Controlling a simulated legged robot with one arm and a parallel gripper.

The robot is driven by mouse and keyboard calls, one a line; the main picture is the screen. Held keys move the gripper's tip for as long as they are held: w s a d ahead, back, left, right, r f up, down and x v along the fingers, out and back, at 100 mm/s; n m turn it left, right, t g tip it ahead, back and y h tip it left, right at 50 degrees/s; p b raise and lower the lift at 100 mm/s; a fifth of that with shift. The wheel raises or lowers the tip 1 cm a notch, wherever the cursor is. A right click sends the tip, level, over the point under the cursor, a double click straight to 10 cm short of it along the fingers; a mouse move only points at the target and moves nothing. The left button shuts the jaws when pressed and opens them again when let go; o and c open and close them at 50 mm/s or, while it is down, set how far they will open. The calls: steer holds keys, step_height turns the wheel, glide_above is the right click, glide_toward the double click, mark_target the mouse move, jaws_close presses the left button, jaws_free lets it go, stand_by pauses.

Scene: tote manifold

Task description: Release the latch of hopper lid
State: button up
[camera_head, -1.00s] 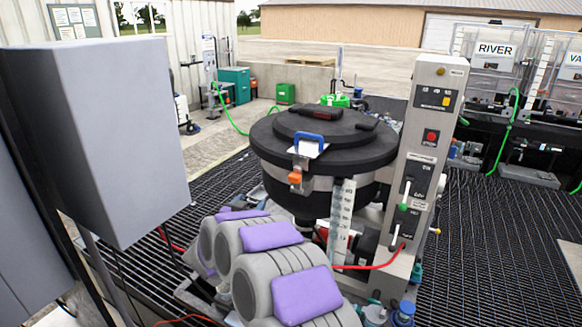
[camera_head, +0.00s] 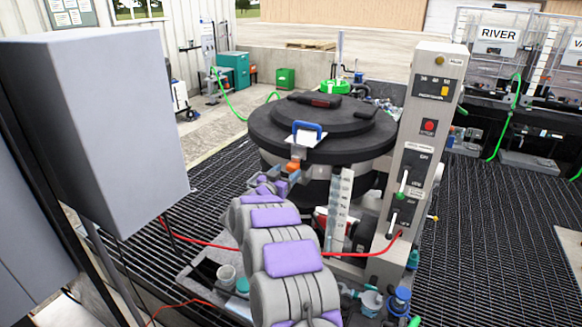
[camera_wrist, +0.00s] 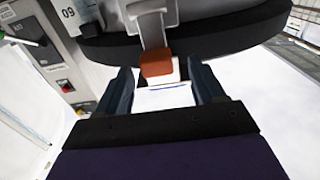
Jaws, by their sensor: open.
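The round black hopper lid (camera_head: 345,125) lies flat on the hopper. It has a blue handle (camera_head: 308,131) on a pale plate at its front edge. Below it hangs the latch with its orange tab (camera_head: 293,165); in the wrist view the orange tab (camera_wrist: 157,63) hangs from a grey metal strap below the dark lid rim. My gripper (camera_wrist: 159,72) is open, with one dark finger on each side of the tab and visible gaps to it. In the head view my gripper (camera_head: 279,183) is just below the latch, partly hidden by my arm.
A grey control column (camera_head: 417,150) with switches and a red button stands right of the hopper. A large grey box (camera_head: 95,130) fills the left. A red hose (camera_head: 360,253) runs across low by the column. Dark grating floor is open at right.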

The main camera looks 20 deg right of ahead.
mark_target(295, 165)
steer(key=x, duration=0.5)
steer(key=shift+s+d+f, duration=0.15)
steer(key=shift+d+f, duration=0.05)
steer(key=shift+d, duration=0.4)
steer(key=shift+a, duration=0.1)
steer(key=shift+w+a+r, duration=0.2)
steer(key=shift+w+a, duration=0.1)
steer(key=shift+a, duration=0.3)
steer(key=shift+d+f, duration=0.1)
steer(key=shift+d, duration=0.55)
steer(key=shift+c, duration=0.7)
steer(key=shift+d, duration=0.35)
steer(key=c, duration=0.3)
steer(key=shift+w+f, duration=0.1)
steer(key=shift+c, duration=0.7)
steer(key=shift+a, duration=0.45)
steer(key=c, duration=0.3)
steer(key=shift+r, duration=0.2)
jaws_close()
